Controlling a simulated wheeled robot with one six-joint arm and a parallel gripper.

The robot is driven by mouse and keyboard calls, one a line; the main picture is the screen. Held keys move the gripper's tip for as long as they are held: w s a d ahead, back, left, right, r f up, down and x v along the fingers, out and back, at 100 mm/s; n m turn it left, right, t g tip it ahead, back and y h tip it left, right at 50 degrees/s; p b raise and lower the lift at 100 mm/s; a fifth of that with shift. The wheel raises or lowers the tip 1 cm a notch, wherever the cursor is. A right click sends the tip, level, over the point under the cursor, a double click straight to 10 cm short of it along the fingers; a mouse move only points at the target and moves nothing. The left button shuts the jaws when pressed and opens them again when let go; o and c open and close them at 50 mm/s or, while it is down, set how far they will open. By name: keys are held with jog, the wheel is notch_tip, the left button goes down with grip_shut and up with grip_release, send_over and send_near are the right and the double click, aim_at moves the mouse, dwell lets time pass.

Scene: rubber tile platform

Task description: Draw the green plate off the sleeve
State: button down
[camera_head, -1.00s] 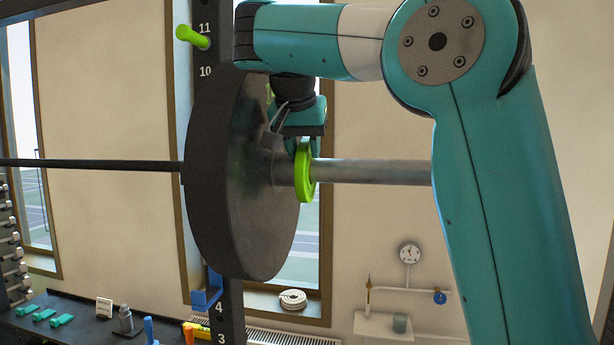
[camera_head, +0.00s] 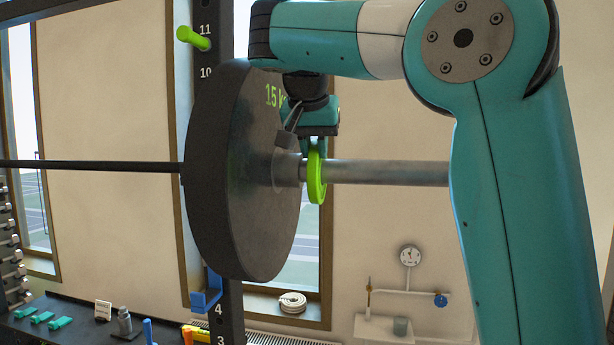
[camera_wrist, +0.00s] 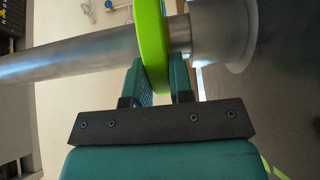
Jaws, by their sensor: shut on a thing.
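The small green plate (camera_head: 316,172) is around the steel sleeve (camera_head: 390,172), a short way out from the large dark 15 kg plate (camera_head: 240,180). My gripper (camera_head: 316,142) reaches down from above and is shut on the green plate's rim. In the wrist view the green plate (camera_wrist: 153,50) stands between the two fingers (camera_wrist: 158,84), and the sleeve (camera_wrist: 75,58) runs to the left. A stepped collar (camera_wrist: 182,35) shows between the green plate and the large plate's hub (camera_wrist: 222,30). The sleeve's outer end is hidden behind my arm in the head view.
The bar (camera_head: 90,165) runs left from the large plate. A rack upright (camera_head: 230,310) stands behind it, with a green peg (camera_head: 192,38) and blue hook (camera_head: 207,296). A bench with small items is low left. Space around the visible sleeve is clear.

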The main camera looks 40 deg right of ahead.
aim_at(384, 162)
jog(key=shift+s+d+b, duration=0.35)
jog(key=shift+s+d, duration=0.55)
jog(key=shift+s, duration=0.2)
jog(key=shift+r+p, duration=0.25)
jog(key=shift+p, duration=0.1)
dwell(0.5)
jog(key=shift+s+d+b, duration=0.4)
jog(key=shift+s+d, duration=0.4)
jog(key=shift+s, duration=0.2)
jog(key=shift+s+d+b, duration=0.35)
jog(key=shift+s+d, duration=0.4)
jog(key=shift+s, duration=0.25)
jog(key=shift+f, duration=0.1)
dwell(0.5)
jog(key=shift+s+d+b, duration=0.4)
jog(key=shift+s+d, duration=0.75)
jog(key=shift+s, duration=0.25)
jog(key=shift+s+d, duration=0.4)
jog(key=shift+s, duration=0.15)
